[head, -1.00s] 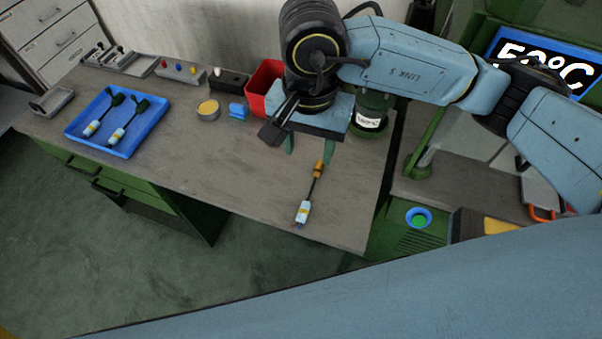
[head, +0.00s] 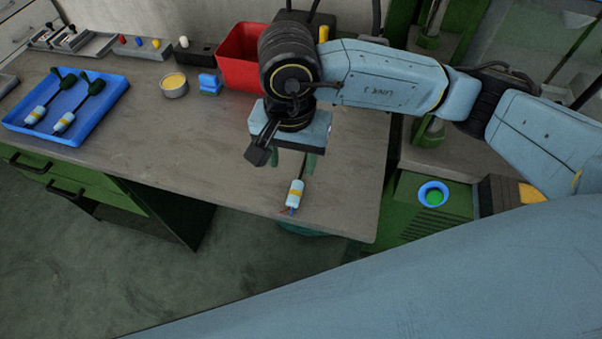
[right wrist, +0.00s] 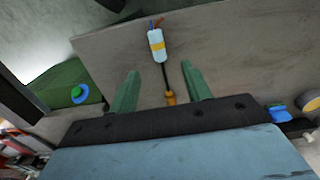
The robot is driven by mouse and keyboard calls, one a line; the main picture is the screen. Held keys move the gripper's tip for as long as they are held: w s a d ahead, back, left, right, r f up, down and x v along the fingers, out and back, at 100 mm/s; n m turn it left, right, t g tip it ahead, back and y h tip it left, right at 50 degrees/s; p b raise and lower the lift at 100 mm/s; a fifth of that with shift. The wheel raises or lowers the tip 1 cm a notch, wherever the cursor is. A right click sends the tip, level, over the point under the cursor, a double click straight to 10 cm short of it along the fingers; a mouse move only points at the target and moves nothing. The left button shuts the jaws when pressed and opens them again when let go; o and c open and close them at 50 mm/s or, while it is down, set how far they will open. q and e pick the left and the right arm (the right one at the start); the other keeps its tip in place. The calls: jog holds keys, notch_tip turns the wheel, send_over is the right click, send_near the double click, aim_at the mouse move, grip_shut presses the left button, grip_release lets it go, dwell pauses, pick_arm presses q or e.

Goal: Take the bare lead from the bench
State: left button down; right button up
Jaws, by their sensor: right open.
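The bare lead (head: 295,191) lies on the bench (head: 205,145) near its front edge. It has a pale blue body with a yellow band, a dark cable and coloured wire ends. My right gripper (head: 293,160) is above the lead and hides its far end in the head view. In the right wrist view the lead (right wrist: 157,46) shows with its orange end (right wrist: 170,98) between the two green fingers of my right gripper (right wrist: 160,80), which are apart and not touching it. My left gripper is not in view.
A blue tray (head: 97,112) with two dark-ended leads stands at the left. A yellow-filled tin (head: 174,86), a blue block (head: 209,84) and a red bin (head: 238,60) stand towards the back. A green machine with a round button (head: 433,195) is at the right.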

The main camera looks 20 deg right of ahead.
aim_at(296, 189)
jog(key=f, duration=1)
jog(key=shift+d+b, duration=0.2)
jog(key=shift+b, duration=0.2)
jog(key=shift+r, duration=0.1)
grip_shut()
